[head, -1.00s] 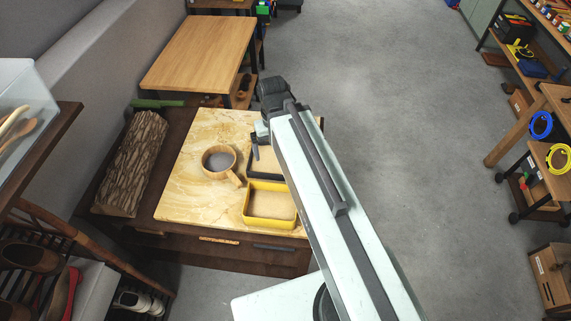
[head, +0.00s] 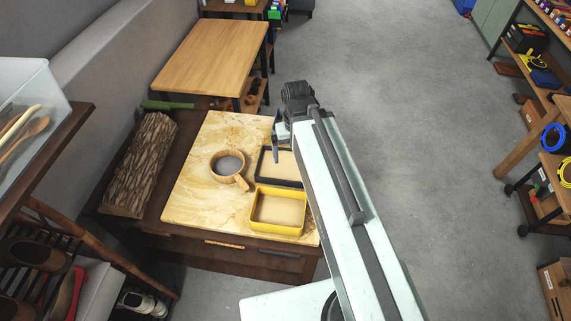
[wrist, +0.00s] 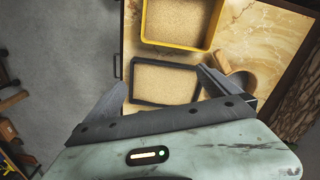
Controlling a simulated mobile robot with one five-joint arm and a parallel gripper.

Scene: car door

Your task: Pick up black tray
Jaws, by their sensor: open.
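The black tray (head: 266,164) is a shallow rectangular frame with a tan inside. It lies on the marbled yellow board, behind the yellow tray, and my arm hides its right part in the head view. In the wrist view the black tray (wrist: 138,98) shows nearly whole, between and beyond my fingers. My gripper (wrist: 158,85) is open and empty, its fingers spread wider than the tray as seen there. In the head view my gripper (head: 276,145) hangs at the tray's far side, above the board; contact cannot be told.
The yellow tray (head: 277,228) stands just in front of the black tray. A wooden cup (head: 228,165) with a handle stands to the left, close by. A bark log (head: 142,165) lies at the board's left. The floor (head: 420,130) on the right is clear.

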